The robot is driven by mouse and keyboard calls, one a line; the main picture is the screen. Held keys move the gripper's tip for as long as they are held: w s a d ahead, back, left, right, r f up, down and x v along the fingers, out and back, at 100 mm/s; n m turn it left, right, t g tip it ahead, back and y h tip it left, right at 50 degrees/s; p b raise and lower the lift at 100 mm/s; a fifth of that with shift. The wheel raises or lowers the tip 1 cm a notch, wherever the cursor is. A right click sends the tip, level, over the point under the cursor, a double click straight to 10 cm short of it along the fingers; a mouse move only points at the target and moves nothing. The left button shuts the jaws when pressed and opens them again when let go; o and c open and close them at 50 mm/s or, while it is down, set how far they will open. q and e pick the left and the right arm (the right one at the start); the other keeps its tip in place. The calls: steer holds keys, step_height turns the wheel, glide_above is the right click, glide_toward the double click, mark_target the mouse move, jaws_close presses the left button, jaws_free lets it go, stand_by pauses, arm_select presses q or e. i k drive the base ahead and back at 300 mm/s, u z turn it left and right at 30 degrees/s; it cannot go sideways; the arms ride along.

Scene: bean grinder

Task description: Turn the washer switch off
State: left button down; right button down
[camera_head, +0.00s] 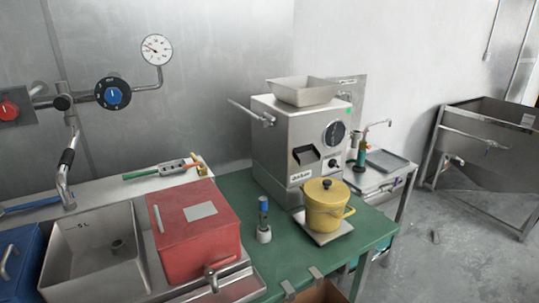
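No part is clearly labelled as a washer switch. On the metal back wall is a round black dial with a blue knob (113,95), joined to pipework; its markings are too small to read. A red knob (9,109) sits on a grey plate at the far left. A curved tap (67,170) with a black grip comes down beside the steel sink (90,246). I cannot tell from the frame whether either knob is on or off. Neither of my grippers is in view.
A red box (196,231) and blue box (14,262) flank the sink. On the green table (240,187) stand a steel grinder (290,146), a yellow lidded pot (325,204) and a small blue-topped tool (263,217). A pressure gauge (157,48) tops the pipe.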

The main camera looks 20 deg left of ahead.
mark_target(332, 163)
steer(key=u, duration=0.15)
steer(key=i, duration=0.1)
steer(key=u, duration=0.05)
steer(key=k, duration=0.5)
steer(key=z, duration=1.05)
steer(key=i, duration=1.65)
steer(key=u, duration=2.15)
